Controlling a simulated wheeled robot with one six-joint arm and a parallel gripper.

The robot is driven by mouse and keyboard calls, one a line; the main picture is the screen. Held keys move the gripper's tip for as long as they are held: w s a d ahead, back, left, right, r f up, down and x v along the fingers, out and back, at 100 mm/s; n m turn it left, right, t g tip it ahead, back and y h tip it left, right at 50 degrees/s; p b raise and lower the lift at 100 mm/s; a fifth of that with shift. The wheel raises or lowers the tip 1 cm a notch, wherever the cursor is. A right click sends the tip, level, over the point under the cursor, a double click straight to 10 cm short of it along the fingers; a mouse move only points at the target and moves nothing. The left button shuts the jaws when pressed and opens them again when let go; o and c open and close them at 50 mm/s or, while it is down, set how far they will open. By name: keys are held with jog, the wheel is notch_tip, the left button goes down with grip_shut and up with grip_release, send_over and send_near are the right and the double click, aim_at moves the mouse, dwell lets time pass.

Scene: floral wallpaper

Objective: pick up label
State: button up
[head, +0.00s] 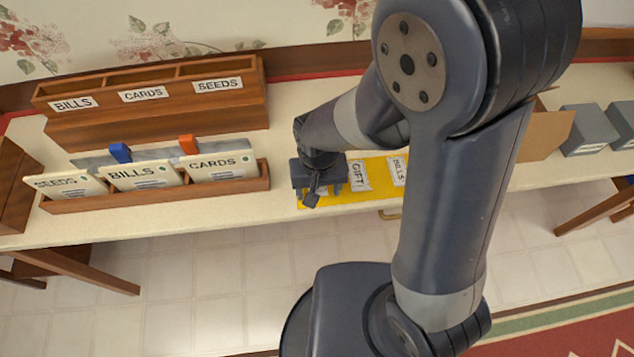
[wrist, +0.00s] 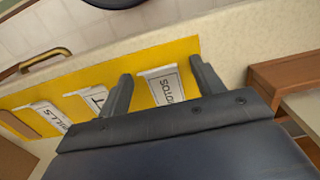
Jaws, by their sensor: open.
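A yellow mat (head: 375,194) lies on the cream tabletop and carries white labels. My gripper (head: 320,188) is open and low over the left end of the mat. In the wrist view my gripper (wrist: 160,75) has one finger on each side of a white label (wrist: 166,88) whose visible letters end in "OTOS". Whether the fingers touch it I cannot tell; in the head view my gripper hides this label. The GIFT label (head: 358,176) is just right of my gripper, and the BILLS label (head: 399,170) is farther right, partly behind my arm. BILLS also shows in the wrist view (wrist: 45,118).
A wooden sorter (head: 155,128) marked BILLS, CARDS and SEEDS stands at the back left. A wooden tray (head: 240,190) with matching cards is left of my gripper. A cardboard box (head: 543,138) and grey boxes (head: 583,130) stand to the right. The table's front edge is close.

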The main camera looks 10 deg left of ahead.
jog(key=c, duration=1)
jog(key=shift+c, duration=0.2)
